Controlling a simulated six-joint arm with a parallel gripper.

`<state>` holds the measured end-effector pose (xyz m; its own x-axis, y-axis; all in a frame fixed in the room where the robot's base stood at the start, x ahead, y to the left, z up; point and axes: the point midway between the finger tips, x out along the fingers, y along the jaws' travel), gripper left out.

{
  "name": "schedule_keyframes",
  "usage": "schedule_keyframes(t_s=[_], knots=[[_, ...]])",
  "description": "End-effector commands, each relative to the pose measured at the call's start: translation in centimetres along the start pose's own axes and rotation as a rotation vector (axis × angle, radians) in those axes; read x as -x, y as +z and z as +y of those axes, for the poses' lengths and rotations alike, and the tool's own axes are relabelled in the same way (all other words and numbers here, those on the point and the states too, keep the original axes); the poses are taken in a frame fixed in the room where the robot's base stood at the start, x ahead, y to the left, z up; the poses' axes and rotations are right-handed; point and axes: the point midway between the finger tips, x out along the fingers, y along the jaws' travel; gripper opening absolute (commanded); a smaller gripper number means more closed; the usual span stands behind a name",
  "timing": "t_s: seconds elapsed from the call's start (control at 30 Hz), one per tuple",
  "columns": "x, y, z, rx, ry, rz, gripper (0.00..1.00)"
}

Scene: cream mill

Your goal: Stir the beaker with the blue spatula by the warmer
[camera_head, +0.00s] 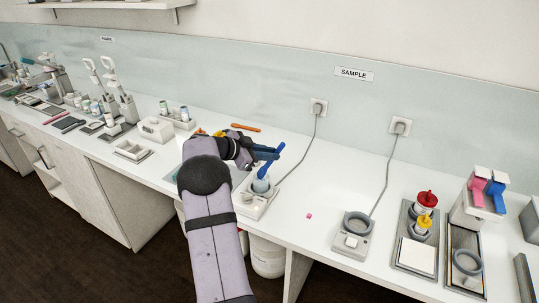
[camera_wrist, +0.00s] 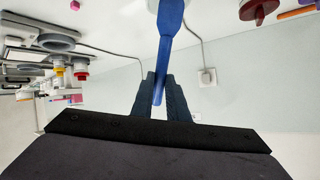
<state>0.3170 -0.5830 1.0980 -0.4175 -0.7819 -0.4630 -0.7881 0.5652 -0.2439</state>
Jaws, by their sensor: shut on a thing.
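The blue spatula (camera_head: 266,168) slants over a pale beaker (camera_head: 261,185), its lower end at or inside the beaker's mouth; I cannot tell how deep. The beaker stands on a white warmer (camera_head: 250,208) at the bench's front edge. My gripper (camera_head: 265,154) is shut on the spatula's upper part, above and behind the beaker. In the wrist view, my gripper (camera_wrist: 160,95) has both fingers around the blue spatula (camera_wrist: 170,25), which runs to the top edge, where the beaker is mostly cut off.
A second warmer with a grey ring (camera_head: 352,236) stands to the right, with a small pink cube (camera_head: 308,216) nearby. Red and yellow lidded pots (camera_head: 426,201) are further right. An orange stick (camera_head: 245,127) lies behind my gripper. The bench between the warmers is mostly clear.

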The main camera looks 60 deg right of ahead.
Motion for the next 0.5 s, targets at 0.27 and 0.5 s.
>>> schedule_keyframes(t_s=[0.27, 0.5], knots=[[-0.8, 1.4, 0.4, -0.002, -0.001, 0.0, 0.0], [-1.2, 2.2, 0.6, -0.002, -0.001, 0.0, 0.0]])
